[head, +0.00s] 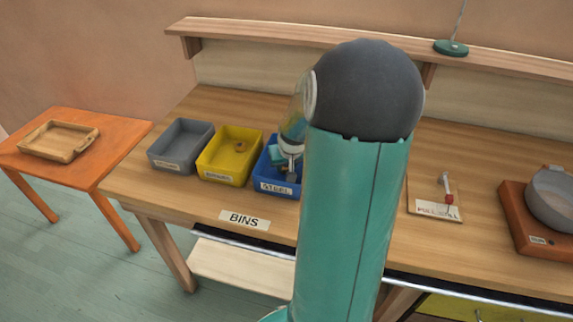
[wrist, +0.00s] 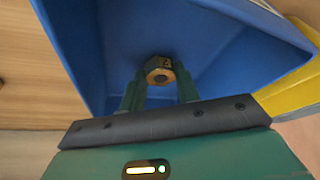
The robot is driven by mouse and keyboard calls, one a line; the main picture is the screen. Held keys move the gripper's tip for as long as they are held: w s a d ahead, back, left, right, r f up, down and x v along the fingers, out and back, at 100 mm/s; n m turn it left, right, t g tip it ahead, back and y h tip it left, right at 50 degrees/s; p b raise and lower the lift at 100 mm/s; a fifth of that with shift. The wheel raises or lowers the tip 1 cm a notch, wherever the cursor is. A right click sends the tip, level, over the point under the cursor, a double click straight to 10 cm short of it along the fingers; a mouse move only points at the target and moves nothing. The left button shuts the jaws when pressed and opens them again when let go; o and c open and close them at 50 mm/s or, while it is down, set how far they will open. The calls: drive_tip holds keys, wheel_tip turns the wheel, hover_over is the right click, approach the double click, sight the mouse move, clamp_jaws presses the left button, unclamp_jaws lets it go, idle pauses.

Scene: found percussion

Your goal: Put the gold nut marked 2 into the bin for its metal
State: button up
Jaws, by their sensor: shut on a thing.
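My gripper (wrist: 160,88) is shut on a gold-coloured hexagonal nut (wrist: 159,70) in the wrist view. A dark mark shows on the nut's upper face, too small to read surely. The nut is in front of the inside of the blue bin (wrist: 110,45). In the head view my gripper (head: 291,178) points down into the blue bin (head: 277,189), labelled STEEL; the nut is not discernible there. The yellow bin (head: 224,178) stands left of it with a blurred label and a small brownish-gold ring-shaped piece (head: 241,147) inside. The grey bin (head: 180,157) stands farther left, its label unreadable.
The bins stand on a wooden bench (head: 150,196) with a BINS label (head: 244,220). An orange side table (head: 110,133) carries a wooden tray (head: 59,153). A red-tipped tool (head: 447,187) and a grey pan (head: 553,197) are on the right. My arm hides the bench centre.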

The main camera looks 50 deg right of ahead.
drive_tip(key=shift+f, duration=0.1)
drive_tip(key=o, duration=1)
drive_tip(key=shift+o, duration=0.2)
drive_tip(key=shift+r, duration=0.3)
drive_tip(key=v, duration=1.1)
drive_tip(key=shift+s+r, duration=0.2)
drive_tip(key=shift+r, duration=0.1)
